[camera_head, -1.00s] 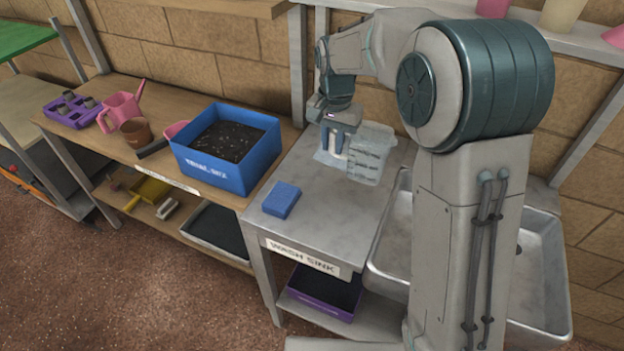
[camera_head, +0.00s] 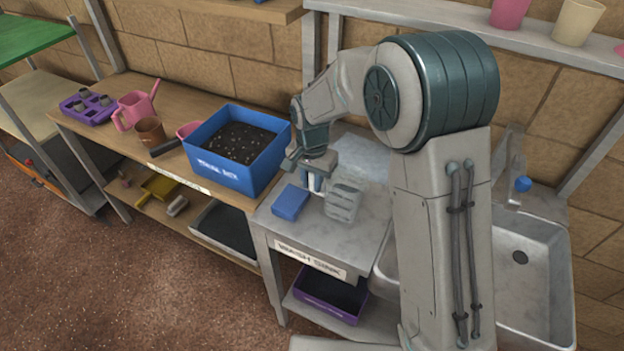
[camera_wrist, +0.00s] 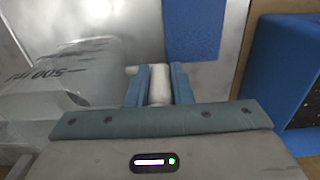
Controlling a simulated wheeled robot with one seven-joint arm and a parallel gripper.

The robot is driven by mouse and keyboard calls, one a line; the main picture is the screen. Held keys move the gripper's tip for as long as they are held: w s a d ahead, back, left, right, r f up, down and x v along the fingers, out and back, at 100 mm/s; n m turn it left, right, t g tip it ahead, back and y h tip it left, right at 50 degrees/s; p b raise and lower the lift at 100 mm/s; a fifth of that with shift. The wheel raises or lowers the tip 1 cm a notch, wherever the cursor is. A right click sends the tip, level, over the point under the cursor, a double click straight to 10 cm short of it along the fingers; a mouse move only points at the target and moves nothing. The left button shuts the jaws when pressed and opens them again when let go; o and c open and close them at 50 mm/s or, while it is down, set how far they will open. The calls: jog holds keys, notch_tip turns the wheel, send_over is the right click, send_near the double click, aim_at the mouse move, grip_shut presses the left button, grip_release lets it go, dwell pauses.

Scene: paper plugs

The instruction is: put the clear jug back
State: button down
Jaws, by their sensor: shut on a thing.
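The clear jug (camera_head: 343,201) is see-through with dark measuring marks. It is over the front part of the steel wash-sink counter (camera_head: 330,236). My gripper (camera_head: 315,182) is at its left side. In the wrist view the jug (camera_wrist: 62,75) fills the left, with "500" lettering visible. My gripper (camera_wrist: 158,82) is shut there, its blue fingers on either side of the pale jug handle. I cannot tell whether the jug's base touches the counter.
A blue sponge (camera_head: 290,203) lies on the counter just left of the jug. A blue soil tub (camera_head: 231,178) stands on the wooden bench further left. The sink basin (camera_head: 535,285) is to the right. A wall shelf (camera_head: 440,16) holding cups runs above.

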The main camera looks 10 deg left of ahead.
jog(key=shift+f+b, duration=0.4)
jog(key=shift+f, duration=0.05)
jog(key=c, duration=1.3)
grip_release()
jog(key=shift+r, duration=0.1)
